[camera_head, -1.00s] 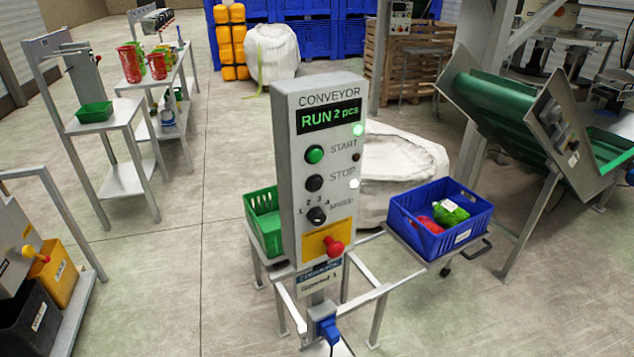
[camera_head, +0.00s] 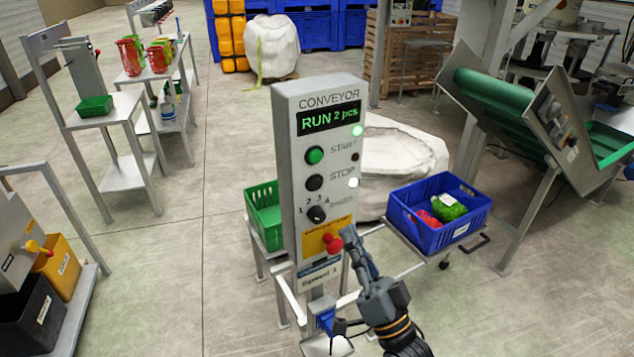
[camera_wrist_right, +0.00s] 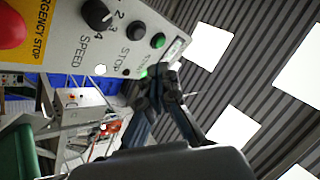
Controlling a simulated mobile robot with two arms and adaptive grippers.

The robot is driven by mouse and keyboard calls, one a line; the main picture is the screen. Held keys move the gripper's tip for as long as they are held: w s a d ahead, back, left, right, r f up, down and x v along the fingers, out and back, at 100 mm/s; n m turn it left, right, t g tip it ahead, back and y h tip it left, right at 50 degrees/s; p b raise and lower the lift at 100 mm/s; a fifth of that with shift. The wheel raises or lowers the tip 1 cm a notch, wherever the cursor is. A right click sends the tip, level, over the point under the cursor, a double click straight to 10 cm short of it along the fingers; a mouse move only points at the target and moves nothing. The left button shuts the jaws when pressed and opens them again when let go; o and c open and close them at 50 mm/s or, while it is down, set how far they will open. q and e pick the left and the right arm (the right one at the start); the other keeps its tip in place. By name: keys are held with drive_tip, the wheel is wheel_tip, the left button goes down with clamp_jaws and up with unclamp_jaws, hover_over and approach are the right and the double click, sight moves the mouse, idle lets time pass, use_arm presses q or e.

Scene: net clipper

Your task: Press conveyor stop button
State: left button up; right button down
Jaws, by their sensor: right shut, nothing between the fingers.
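The grey conveyor control panel (camera_head: 291,235) stands upright in the middle of the head view, its display reading RUN 2 pcs. The black stop button (camera_head: 314,183) sits below the green start button (camera_head: 314,156). In the right wrist view the stop button (camera_wrist_right: 136,33) is near the top, close to the speed knob (camera_wrist_right: 97,14). My right gripper (camera_head: 348,232) is shut and empty, just right of the red emergency stop button (camera_head: 332,243), below the stop button; I cannot tell whether it touches the panel. It also shows in the right wrist view (camera_wrist_right: 158,78). My left gripper is not in view.
A blue crate (camera_head: 412,226) with red and green bags stands right of the panel. A green crate (camera_head: 262,213) is behind its left side. A white sack (camera_head: 400,165) stands behind, and the green conveyor (camera_head: 500,92) is at the right.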

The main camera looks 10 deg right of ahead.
sight(316, 184)
drive_tip(key=shift+t+y, duration=0.5)
drive_tip(key=r, duration=0.1)
drive_tip(key=s+r, duration=0.1)
drive_tip(key=r, duration=0.1)
drive_tip(key=shift+s+r, duration=0.3)
drive_tip(key=shift+r, duration=0.05)
drive_tip(key=shift+w, duration=0.1)
drive_tip(key=shift+w+a+b, duration=0.4)
drive_tip(key=shift+w, duration=1)
drive_tip(key=shift+w+a+b, duration=0.35)
drive_tip(key=shift+w, duration=1.05)
drive_tip(key=shift+w+a+b, duration=0.4)
drive_tip(key=shift+w, duration=1)
drive_tip(key=shift+w, duration=0.1)
drive_tip(key=shift+w+a, duration=0.1)
drive_tip(key=shift+w, duration=0.2)
